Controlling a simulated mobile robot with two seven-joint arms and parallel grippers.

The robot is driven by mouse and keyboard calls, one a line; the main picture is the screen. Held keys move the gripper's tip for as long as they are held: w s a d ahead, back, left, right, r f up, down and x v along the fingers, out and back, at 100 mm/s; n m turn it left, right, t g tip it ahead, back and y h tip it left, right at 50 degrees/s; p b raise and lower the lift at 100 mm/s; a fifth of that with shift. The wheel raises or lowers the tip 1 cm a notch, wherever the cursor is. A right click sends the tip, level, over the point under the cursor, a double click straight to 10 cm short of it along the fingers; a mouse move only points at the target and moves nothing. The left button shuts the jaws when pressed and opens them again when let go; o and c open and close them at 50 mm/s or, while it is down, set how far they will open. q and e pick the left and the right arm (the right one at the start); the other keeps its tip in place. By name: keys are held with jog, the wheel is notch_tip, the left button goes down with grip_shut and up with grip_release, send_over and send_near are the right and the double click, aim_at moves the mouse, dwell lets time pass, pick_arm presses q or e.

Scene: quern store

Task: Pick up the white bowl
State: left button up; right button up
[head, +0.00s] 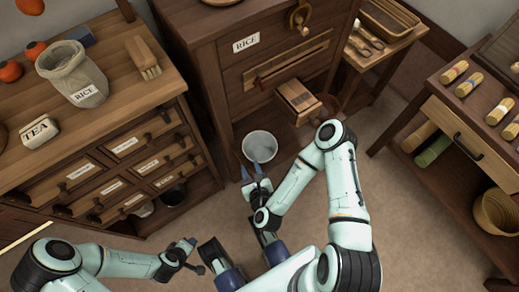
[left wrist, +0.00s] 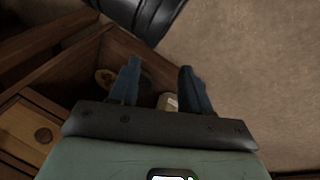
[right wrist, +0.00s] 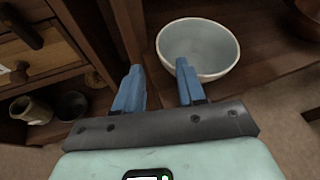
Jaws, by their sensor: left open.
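The white bowl (head: 260,146) sits upright on the low shelf at the foot of the dark wooden cabinet. It also shows in the right wrist view (right wrist: 198,45), beyond the fingertips. My right gripper (head: 252,170) is at the bowl's near side; its blue fingers (right wrist: 160,72) are apart with nothing between them. The right finger overlaps the bowl's near rim in the picture; I cannot tell whether it touches. My left gripper (head: 193,243) is low, well to the left of the bowl, open and empty in the left wrist view (left wrist: 160,70).
A wooden box (head: 298,97) projects from the cabinet behind the bowl. A shelved table (head: 450,120) stands at right. The floor between is clear.

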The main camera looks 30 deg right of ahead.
jog(key=b, duration=0.1)
send_near(244, 148)
jog(key=shift+x, duration=1.25)
jog(key=b+x, duration=0.2)
jog(key=x, duration=0.3)
jog(key=shift+a+r, duration=0.1)
jog(key=shift+r, duration=0.1)
jog(key=shift+w, duration=0.25)
pick_arm(q)
jog(key=s+a+f+g, duration=0.1)
jog(key=s+f, duration=0.2)
jog(key=f, duration=0.2)
jog(key=shift+s+a+f, duration=0.2)
jog(key=shift+s+f, duration=0.05)
pick_arm(e)
grip_shut()
